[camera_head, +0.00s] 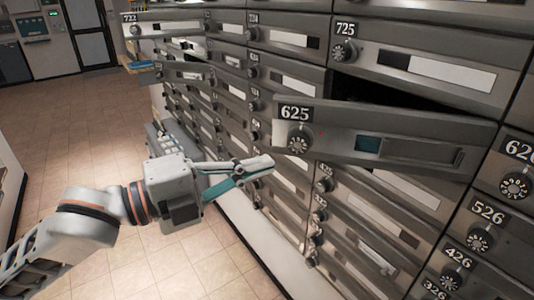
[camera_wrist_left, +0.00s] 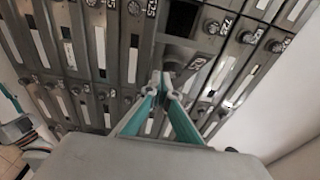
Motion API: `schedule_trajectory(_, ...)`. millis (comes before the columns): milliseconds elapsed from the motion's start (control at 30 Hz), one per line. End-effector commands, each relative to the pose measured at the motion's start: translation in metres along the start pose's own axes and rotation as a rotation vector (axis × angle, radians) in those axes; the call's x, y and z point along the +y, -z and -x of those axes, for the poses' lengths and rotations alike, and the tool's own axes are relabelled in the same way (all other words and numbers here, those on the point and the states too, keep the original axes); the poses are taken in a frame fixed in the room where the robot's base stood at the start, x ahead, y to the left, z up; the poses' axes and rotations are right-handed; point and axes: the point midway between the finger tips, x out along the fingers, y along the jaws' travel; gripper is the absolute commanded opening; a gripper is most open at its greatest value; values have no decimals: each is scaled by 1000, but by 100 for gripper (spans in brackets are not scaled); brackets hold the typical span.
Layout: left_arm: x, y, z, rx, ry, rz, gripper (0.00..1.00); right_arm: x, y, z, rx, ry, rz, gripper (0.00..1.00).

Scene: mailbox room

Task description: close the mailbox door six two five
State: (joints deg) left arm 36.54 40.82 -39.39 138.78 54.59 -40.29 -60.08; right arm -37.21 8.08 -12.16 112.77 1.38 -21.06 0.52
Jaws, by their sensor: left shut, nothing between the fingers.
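The mailbox door 625 (camera_head: 340,143) stands ajar in the head view. Its left end, with the number plate and round dial, sticks out from the cabinet, and a dark gap shows above it. My left gripper (camera_head: 272,162) is shut and empty. Its fingertips are just left of and slightly below the door's dial end in the picture; whether they touch it I cannot tell. In the left wrist view the closed fingertips (camera_wrist_left: 160,80) point at the mailbox wall, in front of a dark protruding part that I cannot surely identify.
Mailbox door 725 (camera_head: 415,65) above looks closed. Doors 526 (camera_head: 478,240) and 426 (camera_head: 452,282) are at the lower right. Tiled floor (camera_head: 90,150) is clear to the left.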

Motion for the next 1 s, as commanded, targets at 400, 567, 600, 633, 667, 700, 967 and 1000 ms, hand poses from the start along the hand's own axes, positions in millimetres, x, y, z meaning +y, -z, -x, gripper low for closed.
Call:
schedule_trajectory(400,1,-27,-33,1,0,1,0,-1,-1,0,-3,1,-2,40)
schedule_trajectory(567,1,-28,-34,1,0,1,0,-1,-4,-1,-8,1,-2,40)
schedule_trajectory(600,1,-28,-34,1,0,1,0,-1,-4,-1,-8,1,-2,40)
schedule_trajectory(633,1,-28,-34,1,0,1,0,-1,-4,-1,-9,1,-2,40)
schedule_trajectory(667,1,-28,-34,1,0,1,0,-1,-4,-1,-9,2,-2,40)
schedule_trajectory(700,1,-28,-34,1,0,1,0,-1,-4,-1,-9,1,-1,40)
schedule_trajectory(967,1,-31,-36,-2,-1,0,0,-1,-4,-1,-7,1,-2,40)
schedule_trajectory(1000,1,-32,-36,-3,-2,0,0,-1,-3,-1,-7,1,-2,40)
